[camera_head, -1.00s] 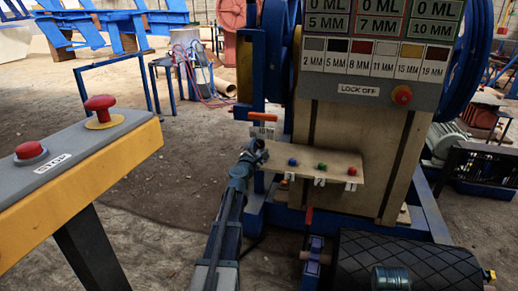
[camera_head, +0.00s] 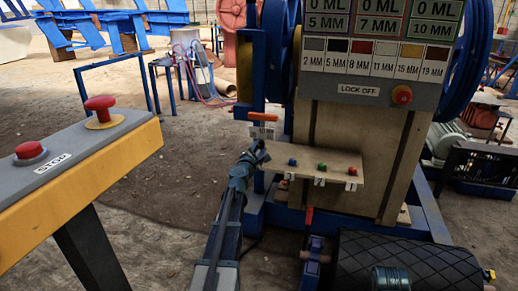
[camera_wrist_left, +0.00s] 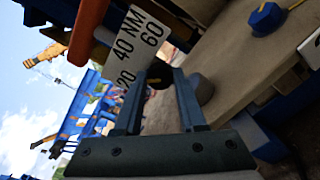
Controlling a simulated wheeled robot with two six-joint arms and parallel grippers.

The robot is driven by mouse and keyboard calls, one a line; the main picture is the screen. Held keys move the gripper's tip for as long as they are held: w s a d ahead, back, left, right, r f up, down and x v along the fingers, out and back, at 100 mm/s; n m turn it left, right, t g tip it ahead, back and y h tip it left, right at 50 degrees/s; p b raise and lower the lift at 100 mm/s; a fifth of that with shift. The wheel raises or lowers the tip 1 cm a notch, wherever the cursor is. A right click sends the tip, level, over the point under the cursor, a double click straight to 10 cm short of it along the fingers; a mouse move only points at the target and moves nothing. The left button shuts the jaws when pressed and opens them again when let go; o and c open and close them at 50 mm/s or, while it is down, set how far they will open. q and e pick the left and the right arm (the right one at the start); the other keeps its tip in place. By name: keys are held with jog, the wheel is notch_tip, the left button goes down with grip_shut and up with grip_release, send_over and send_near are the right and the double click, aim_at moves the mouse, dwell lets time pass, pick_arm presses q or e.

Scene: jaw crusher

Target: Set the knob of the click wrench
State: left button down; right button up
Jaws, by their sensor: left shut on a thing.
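The click wrench's white scale label (camera_head: 262,132) hangs under an orange bar (camera_head: 263,116) at the left edge of the machine. In the left wrist view the label (camera_wrist_left: 135,42) reads 20, 40 NM and 60, and the orange bar (camera_wrist_left: 88,30) is beside it. My left gripper (camera_head: 256,153) is at the left end of the small shelf, just below the label. In the left wrist view its fingertips (camera_wrist_left: 158,77) are shut on a small dark round knob (camera_wrist_left: 160,74), mostly hidden between them. My right gripper is not in view.
The shelf (camera_head: 338,163) carries blue, green and red pieces above numbered tags; a blue piece (camera_wrist_left: 267,17) also shows in the wrist view. A panel with a red stop button (camera_head: 30,150) stands at left. A black roller (camera_head: 430,265) lies at lower right.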

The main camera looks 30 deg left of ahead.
pick_arm(q)
jog(key=m, duration=0.4)
jog(key=shift+m, duration=1.8)
jog(key=shift+c, duration=2.3)
grip_release()
jog(key=shift+s, duration=0.1)
jog(key=v, duration=1.3)
jog(key=shift+s, duration=0.3)
